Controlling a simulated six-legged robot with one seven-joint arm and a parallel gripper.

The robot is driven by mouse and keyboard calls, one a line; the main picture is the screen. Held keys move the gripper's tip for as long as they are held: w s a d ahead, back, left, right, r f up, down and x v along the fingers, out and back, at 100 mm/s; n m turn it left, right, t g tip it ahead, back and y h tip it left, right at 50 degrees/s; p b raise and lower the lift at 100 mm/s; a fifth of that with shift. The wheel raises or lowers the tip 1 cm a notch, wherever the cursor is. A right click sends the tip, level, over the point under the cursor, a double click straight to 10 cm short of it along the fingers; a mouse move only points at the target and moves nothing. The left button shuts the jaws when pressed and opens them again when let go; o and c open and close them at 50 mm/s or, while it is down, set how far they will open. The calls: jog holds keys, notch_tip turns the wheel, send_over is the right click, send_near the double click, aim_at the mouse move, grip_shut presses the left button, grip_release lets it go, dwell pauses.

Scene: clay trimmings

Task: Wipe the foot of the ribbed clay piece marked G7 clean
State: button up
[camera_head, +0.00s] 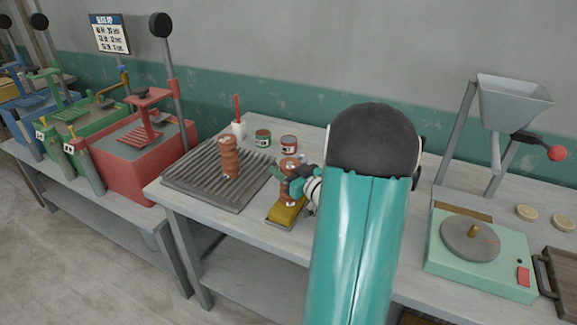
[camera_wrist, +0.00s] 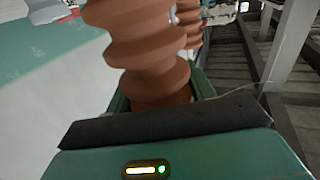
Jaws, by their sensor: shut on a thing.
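One brown ribbed clay piece (camera_head: 289,165) is gripped upright in my gripper (camera_head: 294,186). It fills the upper middle of the wrist view (camera_wrist: 147,50), its lower part between the jaws. Below it is a yellow sponge-like block (camera_head: 287,213) near the table's front edge. I cannot tell whether the foot touches the block; the gripper hides part of it. A second ribbed clay piece (camera_head: 230,157) stands upright on the grey grooved board (camera_head: 190,172). It shows partly behind the held piece in the wrist view (camera_wrist: 191,22). I cannot read a G7 mark on either piece.
Two small labelled tins (camera_head: 263,138) and a white cup with a red stick (camera_head: 238,129) stand behind the board. A green machine with a round plate (camera_head: 470,241) is at right. Coloured presses (camera_head: 140,150) stand on the left table.

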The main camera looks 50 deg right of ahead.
jog(key=shift+w+d, duration=0.2)
jog(key=shift+d, duration=0.5)
jog(key=shift+w+d, duration=0.2)
jog(key=shift+d, duration=0.5)
jog(key=shift+w+d, duration=0.2)
jog(key=shift+d, duration=0.5)
dwell(0.5)
jog(key=shift+r, duration=0.1)
notch_tip(320, 180, up, 7)
dwell(1.1)
jog(key=shift+a, duration=0.1)
